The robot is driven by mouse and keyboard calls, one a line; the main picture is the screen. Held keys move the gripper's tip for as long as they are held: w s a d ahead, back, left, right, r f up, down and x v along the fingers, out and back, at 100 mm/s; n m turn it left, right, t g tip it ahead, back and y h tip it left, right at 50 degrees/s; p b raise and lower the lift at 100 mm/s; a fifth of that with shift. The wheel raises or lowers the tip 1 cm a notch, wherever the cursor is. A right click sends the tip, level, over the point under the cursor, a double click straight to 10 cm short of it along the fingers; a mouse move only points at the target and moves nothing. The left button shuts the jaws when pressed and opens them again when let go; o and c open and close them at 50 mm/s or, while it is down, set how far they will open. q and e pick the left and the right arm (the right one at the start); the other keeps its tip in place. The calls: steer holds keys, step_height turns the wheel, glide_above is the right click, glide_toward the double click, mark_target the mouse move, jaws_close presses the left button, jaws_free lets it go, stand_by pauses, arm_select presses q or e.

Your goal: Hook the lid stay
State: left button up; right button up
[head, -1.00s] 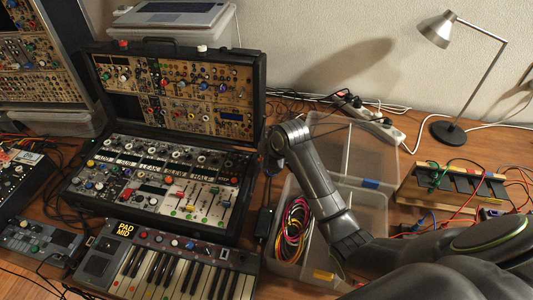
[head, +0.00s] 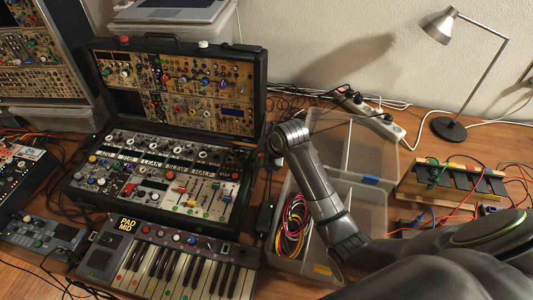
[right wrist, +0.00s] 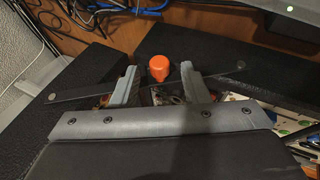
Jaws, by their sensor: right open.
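The open black synth case (head: 262,110) stands in the middle of the head view, its lid raised at the back. In the right wrist view a dark flat lid stay (right wrist: 80,93) with a rivet at each end runs across behind the fingers. An orange knob (right wrist: 159,68) shows between the fingertips of my right gripper (right wrist: 158,72). The fingers are apart, one on each side of the knob, with gaps visible. Whether they touch the stay is unclear. In the head view my right arm reaches the case's right side and hides the gripper. My left gripper is out of view.
A keyboard (head: 170,262) lies in front of the case. A clear bin (head: 372,215) with coiled cables stands right of it, under my right arm. A desk lamp (head: 447,128) and a wooden rack (head: 408,192) are further right. Loose cables lie around the case.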

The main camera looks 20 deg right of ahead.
steer(key=v, duration=1.7)
steer(key=shift+s+p, duration=0.2)
steer(key=shift+p, duration=0.25)
